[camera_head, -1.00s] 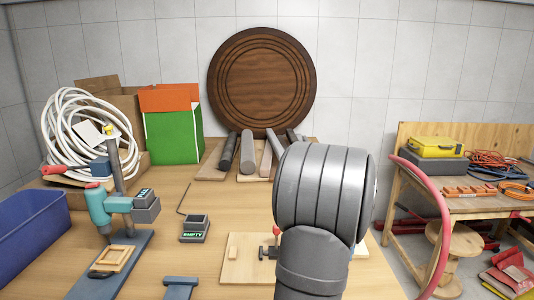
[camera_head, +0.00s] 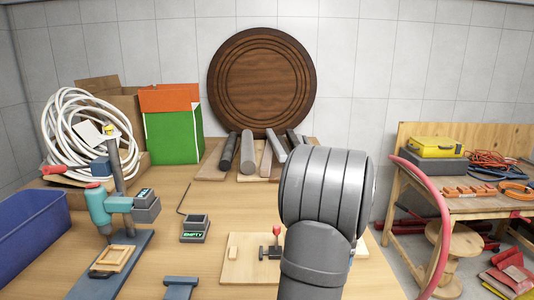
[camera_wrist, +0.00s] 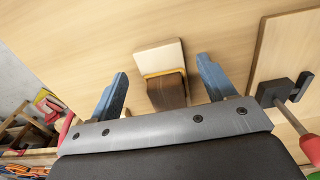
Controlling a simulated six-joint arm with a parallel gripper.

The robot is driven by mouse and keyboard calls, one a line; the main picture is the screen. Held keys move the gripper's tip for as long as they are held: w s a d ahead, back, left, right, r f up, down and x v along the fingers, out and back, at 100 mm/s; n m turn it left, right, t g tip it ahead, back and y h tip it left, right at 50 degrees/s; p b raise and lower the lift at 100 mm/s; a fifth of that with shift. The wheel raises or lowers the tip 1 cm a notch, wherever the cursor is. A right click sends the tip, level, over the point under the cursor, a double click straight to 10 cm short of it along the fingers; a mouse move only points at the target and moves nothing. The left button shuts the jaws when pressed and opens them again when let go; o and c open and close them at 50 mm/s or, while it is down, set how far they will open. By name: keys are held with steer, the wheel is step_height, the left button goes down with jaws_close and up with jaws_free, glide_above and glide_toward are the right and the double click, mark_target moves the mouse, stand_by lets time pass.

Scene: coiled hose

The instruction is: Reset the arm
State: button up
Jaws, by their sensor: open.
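My gripper (camera_wrist: 161,66) shows in the wrist view with its two blue fingers spread apart. A small piece with a pale end, a yellow band and a dark brown end (camera_wrist: 160,60) appears in the gap between the fingers, touching neither. I cannot tell how far below the fingers it lies. In the head view my grey arm rises at the lower middle right and hides the gripper.
A wooden board (camera_head: 240,262) with a red-knobbed clamp (camera_head: 275,240) lies beside my arm. A drill stand (camera_head: 115,215), a blue bin (camera_head: 30,230) and a coiled white hose (camera_head: 62,150) stand left. The table's middle is mostly clear.

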steer(key=s+d+r, duration=0.8)
steer(key=s+r, duration=0.1)
steer(key=shift+m, duration=0.3)
steer(key=w+a+f, duration=0.1)
steer(key=w+a, duration=0.2)
steer(key=w, duration=0.2)
steer(key=w+a+f, duration=0.1)
steer(key=w+a, duration=0.3)
steer(key=w, duration=0.1)
steer(key=w+a+f, duration=0.1)
steer(key=w+a, duration=0.2)
steer(key=w, duration=0.2)
steer(key=shift+w+a+f, duration=0.2)
steer(key=shift+a, duration=0.2)
steer(key=w+a+f, duration=0.1)
steer(key=w+a, duration=0.2)
steer(key=a, duration=0.1)
steer(key=w+a+f, duration=0.1)
steer(key=w+a, duration=0.2)
steer(key=a, duration=0.2)
steer(key=w+a+f, duration=0.1)
steer(key=w+a, duration=0.2)
steer(key=a, duration=0.1)
steer(key=shift+w+a, duration=0.1)
steer(key=shift+a, duration=0.2)
steer(key=shift+w+a+f, duration=0.1)
steer(key=shift+w+a, duration=0.1)
steer(key=shift+a, duration=0.3)
